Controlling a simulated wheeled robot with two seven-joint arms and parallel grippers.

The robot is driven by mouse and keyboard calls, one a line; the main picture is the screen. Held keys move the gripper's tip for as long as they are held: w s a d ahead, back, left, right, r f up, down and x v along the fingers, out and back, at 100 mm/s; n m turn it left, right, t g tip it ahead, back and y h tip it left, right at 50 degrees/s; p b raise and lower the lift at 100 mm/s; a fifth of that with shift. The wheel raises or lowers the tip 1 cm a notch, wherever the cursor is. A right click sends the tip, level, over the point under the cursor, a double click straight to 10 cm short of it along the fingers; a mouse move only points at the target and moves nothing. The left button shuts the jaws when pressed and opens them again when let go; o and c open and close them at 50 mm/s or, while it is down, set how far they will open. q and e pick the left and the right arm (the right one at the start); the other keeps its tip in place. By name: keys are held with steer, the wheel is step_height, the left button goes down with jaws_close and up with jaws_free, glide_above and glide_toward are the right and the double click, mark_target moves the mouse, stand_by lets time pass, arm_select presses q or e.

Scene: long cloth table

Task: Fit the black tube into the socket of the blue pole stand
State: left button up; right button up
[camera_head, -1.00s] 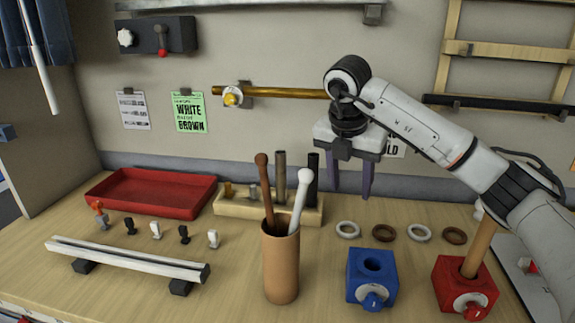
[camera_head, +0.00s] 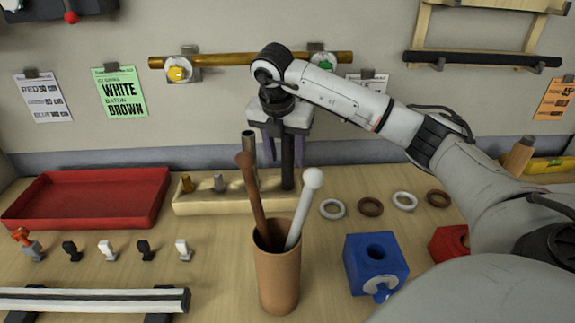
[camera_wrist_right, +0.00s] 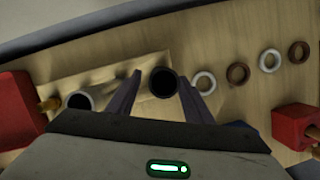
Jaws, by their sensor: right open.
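The black tube (camera_head: 288,165) stands upright in the wooden rack (camera_head: 215,205) at the back of the table. My right gripper (camera_head: 284,152) is open and points down, with its fingers either side of the tube's upper part. In the right wrist view the tube's open end (camera_wrist_right: 163,82) shows between the two fingers (camera_wrist_right: 160,95), with no clear contact. The blue pole stand (camera_head: 372,268) sits front right of the rack, its top socket empty and a dial on its front. My left gripper is out of view.
A brown cup (camera_head: 278,275) with a brown and a white stick stands in front of the rack. A grey tube (camera_head: 250,150) stands left of the black tube. Several rings (camera_head: 370,207) lie to the right. A red stand (camera_head: 450,243) is partly behind my arm.

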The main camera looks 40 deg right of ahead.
mark_target(288, 161)
steer(key=shift+x, duration=1.55)
steer(key=shift+d+r, duration=0.1)
jaws_close()
steer(key=shift+w+r, duration=0.1)
steer(key=shift+r, duration=0.05)
